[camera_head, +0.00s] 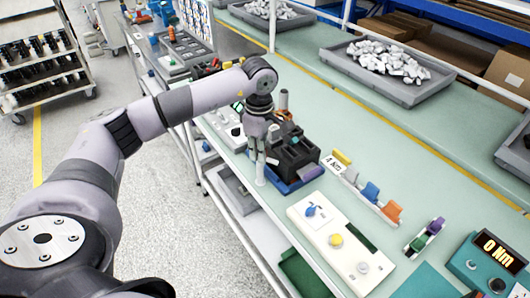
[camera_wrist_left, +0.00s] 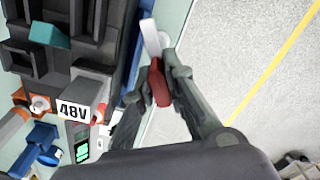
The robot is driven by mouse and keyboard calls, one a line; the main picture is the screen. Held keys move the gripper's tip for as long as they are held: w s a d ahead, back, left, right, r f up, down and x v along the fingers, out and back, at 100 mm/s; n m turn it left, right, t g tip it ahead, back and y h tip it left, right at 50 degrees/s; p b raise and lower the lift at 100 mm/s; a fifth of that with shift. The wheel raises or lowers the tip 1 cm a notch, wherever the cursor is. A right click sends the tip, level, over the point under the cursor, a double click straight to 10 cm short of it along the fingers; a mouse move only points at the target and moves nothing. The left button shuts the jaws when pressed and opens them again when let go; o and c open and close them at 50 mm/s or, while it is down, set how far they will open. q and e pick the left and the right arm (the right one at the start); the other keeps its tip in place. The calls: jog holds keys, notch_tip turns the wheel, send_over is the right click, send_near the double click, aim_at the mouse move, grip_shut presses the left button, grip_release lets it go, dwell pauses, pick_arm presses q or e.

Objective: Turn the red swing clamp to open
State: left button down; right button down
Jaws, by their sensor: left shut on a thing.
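The red swing clamp (camera_wrist_left: 158,84) shows in the left wrist view between the fingers of my left gripper (camera_wrist_left: 156,86), which is shut on it. A pale bar (camera_wrist_left: 150,38) extends beyond the red part, beside the dark fixture. In the head view my left gripper (camera_head: 259,172) points down at the near left side of the black fixture (camera_head: 292,155), by the bench edge. The red part is hidden there behind the fingers. My right gripper is not in view.
A white panel (camera_head: 335,240) with knobs, a row of coloured pieces (camera_head: 370,192) and a 0 Nm display (camera_head: 498,250) stand along the bench. Floor lies beyond the edge.

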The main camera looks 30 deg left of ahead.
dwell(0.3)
pick_arm(q)
jog(key=shift+f+m+b, duration=0.1)
jog(key=shift+m+b, duration=0.3)
jog(key=shift+m, duration=0.7)
jog(key=shift+m+b, duration=0.35)
jog(key=shift+m, duration=0.65)
jog(key=shift+m+b, duration=0.5)
jog(key=shift+m, duration=0.2)
jog(key=c, duration=1.5)
grip_release()
jog(key=shift+c, duration=0.2)
